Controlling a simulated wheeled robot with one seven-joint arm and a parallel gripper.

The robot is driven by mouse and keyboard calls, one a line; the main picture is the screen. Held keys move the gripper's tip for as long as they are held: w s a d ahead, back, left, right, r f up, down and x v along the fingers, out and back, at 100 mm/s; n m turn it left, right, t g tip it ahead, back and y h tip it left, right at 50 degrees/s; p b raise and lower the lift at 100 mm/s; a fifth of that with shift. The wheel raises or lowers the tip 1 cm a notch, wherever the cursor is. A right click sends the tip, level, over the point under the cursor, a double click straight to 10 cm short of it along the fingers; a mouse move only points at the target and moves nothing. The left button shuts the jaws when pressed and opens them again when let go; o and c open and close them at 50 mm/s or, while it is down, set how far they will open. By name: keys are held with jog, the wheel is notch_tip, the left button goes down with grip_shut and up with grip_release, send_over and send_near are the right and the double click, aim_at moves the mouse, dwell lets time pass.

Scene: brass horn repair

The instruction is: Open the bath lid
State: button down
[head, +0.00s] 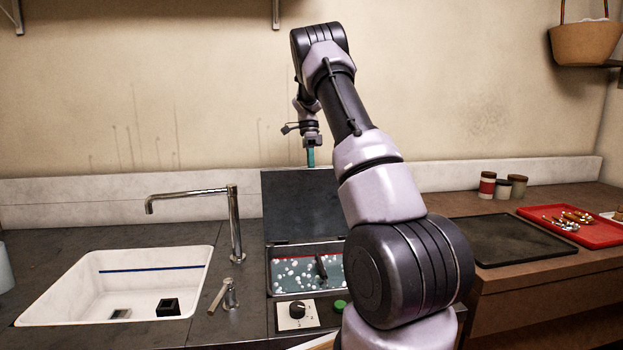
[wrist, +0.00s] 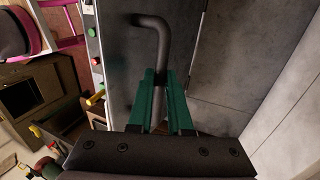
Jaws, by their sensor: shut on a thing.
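The bath (head: 268,275) is a sunken metal tank in the counter, holding teal liquid dotted with white froth. Its dark lid (head: 300,208) stands raised at the back of the bath, close to upright, so the bath's top is uncovered. My gripper (head: 311,157) is at the lid's top edge, pointing down. In the wrist view, my gripper (wrist: 162,90) has its green fingers closed on a dark bent bar handle (wrist: 160,42) in front of a dark grey panel. The handle on the lid is hidden in the head view.
A white sink (head: 60,290) with a tall tap (head: 235,220) is left of the bath. A knob panel (head: 297,315) and green button (head: 340,306) are in front. A black tray (head: 515,240) and red tray (head: 580,232) lie right. The wall is close behind.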

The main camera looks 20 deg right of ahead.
jog(key=w+d+f, duration=0.1)
jog(key=w, duration=0.4)
jog(key=w+d+f, duration=0.1)
jog(key=w+d, duration=0.1)
jog(key=w, duration=0.4)
jog(key=shift+w+d+f, duration=0.15)
jog(key=shift+w+f, duration=0.1)
jog(key=shift+w, duration=0.05)
jog(key=c, duration=1)
grip_release()
jog(key=shift+o, duration=0.8)
jog(key=shift+w+f, duration=0.15)
jog(key=shift+w, duration=0.15)
jog(key=shift+s, duration=0.2)
